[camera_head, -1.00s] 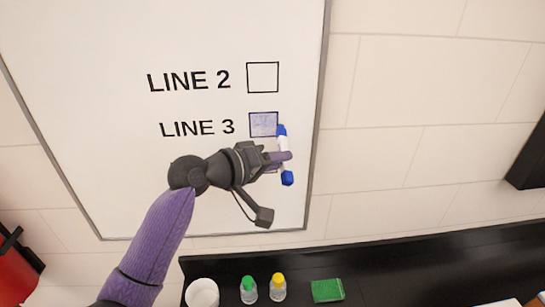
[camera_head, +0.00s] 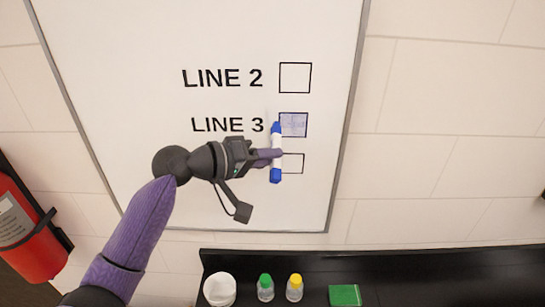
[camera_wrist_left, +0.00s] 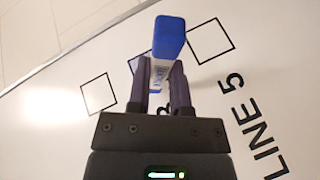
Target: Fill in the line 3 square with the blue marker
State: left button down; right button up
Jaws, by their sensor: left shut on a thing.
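The whiteboard (camera_head: 150,60) carries the labels LINE 2 and LINE 3, each with a square at its right. The line 3 square (camera_head: 294,125) is shaded with pale blue strokes; the line 2 square (camera_head: 295,77) is blank. My left gripper (camera_head: 268,154) is shut on the blue marker (camera_head: 276,165), white-bodied with blue ends, held nearly upright just left of and below the line 3 square. In the left wrist view the marker (camera_wrist_left: 167,45) is between the fingers (camera_wrist_left: 162,85). I cannot tell whether its tip touches the board. My right gripper is not in view.
Another blank square (camera_head: 293,163) sits below line 3, its label hidden by my arm. A black counter below holds a white cup (camera_head: 220,289), green-capped (camera_head: 265,287) and yellow-capped (camera_head: 294,287) bottles and a green sponge (camera_head: 345,295). A red extinguisher (camera_head: 30,230) hangs at left.

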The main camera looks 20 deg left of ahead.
pick_arm(q)
jog(key=w+d+p, duration=0.1)
jog(key=d+p, duration=0.2)
jog(key=d, duration=0.3)
jog(key=shift+w+d+r, duration=0.15)
jog(key=shift+w+d, duration=0.2)
jog(key=shift+w, duration=0.05)
jog(key=s+p, duration=0.1)
jog(key=s, duration=0.1)
jog(key=s+d, duration=0.1)
jog(key=s+p, duration=0.1)
jog(key=s, duration=0.1)
jog(key=shift+s+d+p, duration=0.3)
jog(key=shift+s, duration=0.05)
jog(key=s, duration=0.1)
jog(key=s+d, duration=0.1)
jog(key=s, duration=0.1)
